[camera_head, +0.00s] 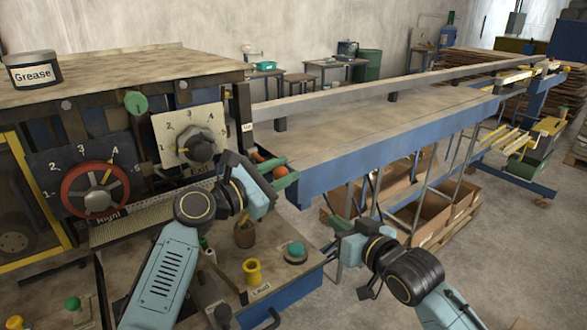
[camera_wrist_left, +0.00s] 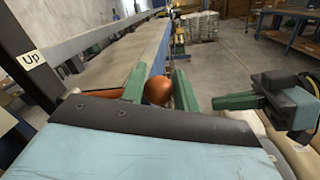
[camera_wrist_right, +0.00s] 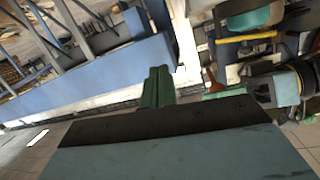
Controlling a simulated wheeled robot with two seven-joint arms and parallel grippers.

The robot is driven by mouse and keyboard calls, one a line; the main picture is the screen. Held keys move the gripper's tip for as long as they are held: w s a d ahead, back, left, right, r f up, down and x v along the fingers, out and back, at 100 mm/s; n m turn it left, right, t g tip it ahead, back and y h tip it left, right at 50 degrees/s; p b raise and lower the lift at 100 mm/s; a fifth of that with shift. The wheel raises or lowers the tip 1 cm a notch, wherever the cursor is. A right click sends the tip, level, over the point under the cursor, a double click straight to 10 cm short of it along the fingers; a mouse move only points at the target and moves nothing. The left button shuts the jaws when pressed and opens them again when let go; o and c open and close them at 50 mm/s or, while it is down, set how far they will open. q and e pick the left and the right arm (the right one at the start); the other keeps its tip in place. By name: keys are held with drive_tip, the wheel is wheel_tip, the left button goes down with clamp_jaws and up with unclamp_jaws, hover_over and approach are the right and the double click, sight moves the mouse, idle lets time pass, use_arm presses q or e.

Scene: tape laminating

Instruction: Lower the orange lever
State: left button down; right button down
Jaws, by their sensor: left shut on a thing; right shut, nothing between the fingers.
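The orange lever shows in the left wrist view as a round orange knob (camera_wrist_left: 158,91) on an orange rod (camera_wrist_left: 104,93). The green fingers of my left gripper (camera_wrist_left: 160,87) sit on both sides of the knob, shut on it. In the head view the left gripper (camera_head: 278,170) is beside the machine's right end, with the orange knob partly hidden between its fingers. My right gripper (camera_head: 338,225) is away to the right, shut and empty; its closed green fingers show in the right wrist view (camera_wrist_right: 157,86).
An "Up" label (camera_head: 247,128) is on the machine's post above the lever. The long blue-edged table (camera_head: 350,157) runs right from the machine. A lower panel with a yellow knob (camera_head: 252,272) and a teal button (camera_head: 295,251) lies below the left arm. Cardboard boxes (camera_head: 432,215) stand under the table.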

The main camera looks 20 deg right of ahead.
use_arm(q)
drive_tip(key=shift+w+a, duration=0.15)
use_arm(e)
drive_tip(key=s+a+r+n+t+y, duration=0.1)
drive_tip(key=s+a+r+y, duration=0.15)
drive_tip(key=r, duration=0.55)
drive_tip(key=s+a+r+n+t+y, duration=0.1)
drive_tip(key=s+a+r, duration=0.15)
drive_tip(key=r, duration=0.45)
use_arm(q)
drive_tip(key=shift+r, duration=0.1)
use_arm(e)
drive_tip(key=w+a+f, duration=0.2)
drive_tip(key=w+a, duration=0.1)
drive_tip(key=w, duration=0.6)
drive_tip(key=shift+w+a+f, duration=0.25)
drive_tip(key=shift+a+f, duration=0.05)
drive_tip(key=shift+f, duration=0.1)
